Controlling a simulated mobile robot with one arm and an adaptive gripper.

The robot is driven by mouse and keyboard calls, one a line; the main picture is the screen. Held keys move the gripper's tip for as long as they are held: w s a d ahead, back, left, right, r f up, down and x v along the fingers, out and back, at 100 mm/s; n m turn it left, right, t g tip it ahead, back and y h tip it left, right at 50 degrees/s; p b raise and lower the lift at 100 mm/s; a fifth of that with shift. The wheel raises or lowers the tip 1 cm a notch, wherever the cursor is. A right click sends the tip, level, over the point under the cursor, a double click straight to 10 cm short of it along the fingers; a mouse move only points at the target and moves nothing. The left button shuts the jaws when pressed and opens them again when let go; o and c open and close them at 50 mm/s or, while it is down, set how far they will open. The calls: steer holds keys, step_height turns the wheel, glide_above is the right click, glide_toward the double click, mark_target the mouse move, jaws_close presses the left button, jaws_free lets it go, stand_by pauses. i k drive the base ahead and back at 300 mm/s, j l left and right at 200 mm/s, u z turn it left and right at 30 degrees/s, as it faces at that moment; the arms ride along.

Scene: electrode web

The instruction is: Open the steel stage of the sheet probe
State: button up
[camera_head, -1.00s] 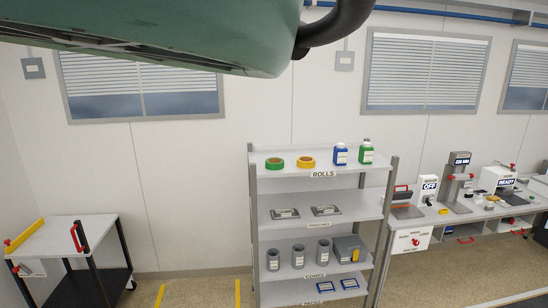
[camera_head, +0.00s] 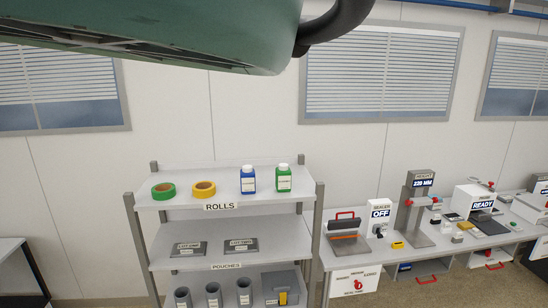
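A white device with a READY display (camera_head: 482,205) stands on the bench at the right. It has a red-tipped part on top and a dark plate at its front. It may be the sheet probe, but no label naming it is readable, and I cannot make out a steel stage or whether it is open. A tall grey stand reading 229 MM (camera_head: 418,205) is to its left. My gripper is not in view. A green part of my own body covers the upper left.
A shelf rack (camera_head: 222,198) with tape rolls, bottles, pouches and cores stands in the middle, left of the bench. A sealer (camera_head: 348,240) with an OFF box (camera_head: 380,216) is on the bench's left end. A cart (camera_head: 12,247) edge shows at far left.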

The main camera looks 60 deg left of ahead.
mark_target(480, 216)
steer(key=i, duration=2.15)
steer(key=i+l+u, duration=0.1)
steer(key=i+u, duration=0.15)
steer(key=i, duration=0.25)
steer(key=i+l+u, duration=0.15)
steer(key=i+u, duration=0.15)
steer(key=i, duration=0.25)
steer(key=i+l+u, duration=0.25)
steer(key=i, duration=0.2)
steer(key=i+l+u, duration=0.25)
steer(key=i+l, duration=0.2)
steer(key=i+l+u, duration=0.6)
steer(key=l+u, duration=0.15)
steer(key=i+l+u, duration=0.25)
steer(key=l, duration=0.15)
steer(key=l+u, duration=0.5)
steer(key=l, duration=0.2)
steer(key=i, duration=0.05)
